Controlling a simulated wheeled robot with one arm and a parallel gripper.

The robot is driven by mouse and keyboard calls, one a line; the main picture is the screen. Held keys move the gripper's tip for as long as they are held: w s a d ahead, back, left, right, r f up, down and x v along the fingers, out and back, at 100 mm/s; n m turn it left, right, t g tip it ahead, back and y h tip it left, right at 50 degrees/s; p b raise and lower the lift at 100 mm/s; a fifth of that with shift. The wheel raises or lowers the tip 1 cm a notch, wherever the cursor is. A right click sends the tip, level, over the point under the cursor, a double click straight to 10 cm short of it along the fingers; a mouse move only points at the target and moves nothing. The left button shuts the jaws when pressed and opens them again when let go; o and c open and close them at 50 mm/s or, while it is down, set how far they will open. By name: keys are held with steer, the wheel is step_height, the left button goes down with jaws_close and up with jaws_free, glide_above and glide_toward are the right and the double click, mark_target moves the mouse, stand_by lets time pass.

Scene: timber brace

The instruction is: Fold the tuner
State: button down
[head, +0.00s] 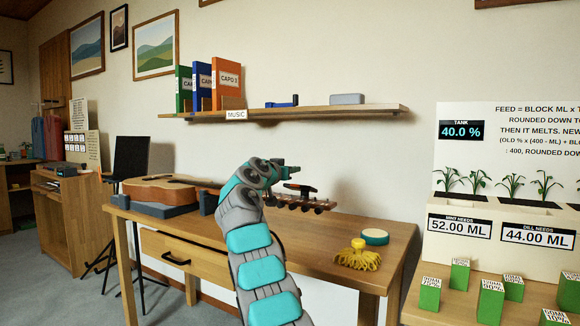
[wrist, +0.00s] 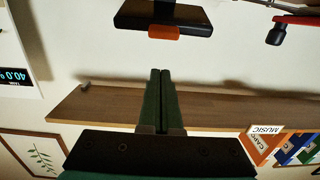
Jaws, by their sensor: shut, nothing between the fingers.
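My gripper (head: 292,170) is shut and empty, above the head of the guitar on the bench. In the wrist view its two dark green fingers (wrist: 160,75) lie side by side. A small dark piece that looks like the tuner (head: 299,187) stands above the guitar headstock (head: 310,204), just below the gripper. In the wrist view a black block with an orange end (wrist: 165,18), likely the tuner, is beyond the fingertips with a gap between. The guitar (head: 172,190) lies on a dark support; my arm hides part of its neck.
A wall shelf (head: 330,112) with binders, a blue item and a grey box is behind the gripper. The planter (head: 500,213) and green blocks stand further right.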

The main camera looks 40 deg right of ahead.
mark_target(294, 187)
steer(key=shift+s+a+f+b, duration=0.1)
steer(key=shift+a+f+b, duration=0.2)
steer(key=shift+f+b, duration=0.4)
steer(key=shift+s+a+f+b, duration=0.1)
steer(key=shift+a+f+b, duration=0.25)
steer(key=shift+f, duration=0.65)
steer(key=b, duration=0.2)
steer(key=f+h+b, duration=0.1)
steer(key=b, duration=0.1)
steer(key=f+b, duration=0.1)
steer(key=b, duration=0.1)
steer(key=shift+s+a+f+t, duration=0.1)
steer(key=shift+a+f+t, duration=0.05)
steer(key=shift+a+t, duration=0.15)
steer(key=shift+a+f+h+b, duration=0.15)
steer(key=shift+f+h+b, duration=0.15)
steer(key=shift+b, duration=0.45)
steer(key=shift+s+a+f+b, duration=0.15)
steer(key=shift+f+b, duration=0.4)
steer(key=shift+b, duration=0.25)
steer(key=shift+r, duration=0.1)
